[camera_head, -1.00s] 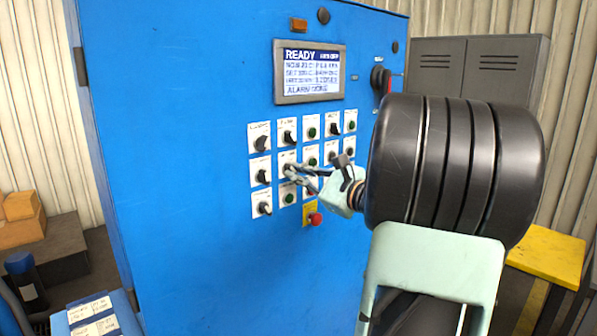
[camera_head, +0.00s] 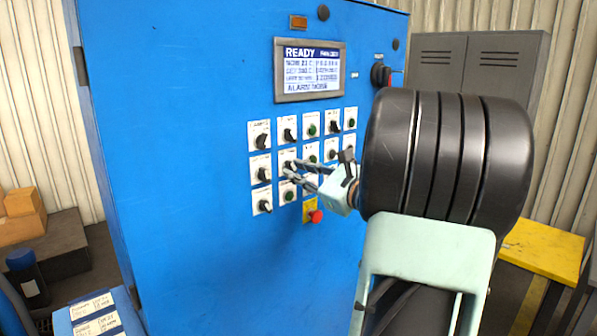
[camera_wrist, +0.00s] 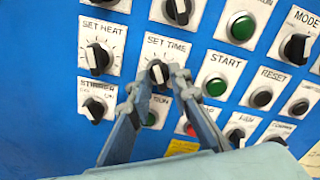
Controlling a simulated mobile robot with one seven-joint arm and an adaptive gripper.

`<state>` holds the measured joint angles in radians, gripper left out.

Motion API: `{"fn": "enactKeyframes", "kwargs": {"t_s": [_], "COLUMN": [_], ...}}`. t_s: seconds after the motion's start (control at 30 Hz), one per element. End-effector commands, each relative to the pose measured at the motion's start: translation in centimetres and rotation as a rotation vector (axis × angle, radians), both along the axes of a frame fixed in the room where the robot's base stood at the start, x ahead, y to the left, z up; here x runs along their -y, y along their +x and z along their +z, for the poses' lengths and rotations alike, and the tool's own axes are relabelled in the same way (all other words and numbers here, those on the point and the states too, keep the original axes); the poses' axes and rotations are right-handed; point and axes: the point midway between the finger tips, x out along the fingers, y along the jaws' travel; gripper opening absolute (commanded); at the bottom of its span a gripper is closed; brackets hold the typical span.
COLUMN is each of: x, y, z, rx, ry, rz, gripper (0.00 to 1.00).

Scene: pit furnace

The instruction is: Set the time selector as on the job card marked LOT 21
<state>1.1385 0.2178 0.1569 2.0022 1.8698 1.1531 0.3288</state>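The time selector (camera_wrist: 160,73), a black knob with a white pointer on a white plate marked SET TIME, is in the middle of the wrist view. The pointer looks to point roughly downward; its scale is too small to read. My gripper (camera_wrist: 156,79) has its fingers apart, one on each side of the knob, with a gap at least on the left. In the head view my gripper (camera_head: 291,168) is at the panel, partly covering the selector's plate. Job cards (camera_head: 97,326) lie at the lower left; their writing is too blurred to read.
The SET HEAT knob (camera_wrist: 97,58) is left of the selector, the STIRRER knob (camera_wrist: 94,109) below that. The green START button (camera_wrist: 216,86) is close to the right finger. A red button (camera_head: 315,216) on a yellow plate is below. The display (camera_head: 310,70) reads READY.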

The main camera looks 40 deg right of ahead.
Motion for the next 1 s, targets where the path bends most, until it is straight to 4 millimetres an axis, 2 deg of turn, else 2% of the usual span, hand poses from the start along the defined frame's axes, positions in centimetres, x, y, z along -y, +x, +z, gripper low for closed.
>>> {"fn": "enactKeyframes", "kwargs": {"t_s": [0.3, 0.43, 0.57, 0.8, 1.0], "x": [0.0, 0.1, 0.3, 0.7, 0.9], "y": [0.0, -0.9, -3.1, -8.3, -11.1], "z": [0.0, 0.1, 0.0, 0.0, 0.0], "rx": [0.000, 0.001, 0.000, 0.000, 0.000], "ry": [-0.001, -0.002, -0.002, -0.001, 0.000], "rz": [0.000, -0.001, -0.004, -0.004, -0.001], "gripper": [0.26, 0.26, 0.26, 0.26, 0.26]}}
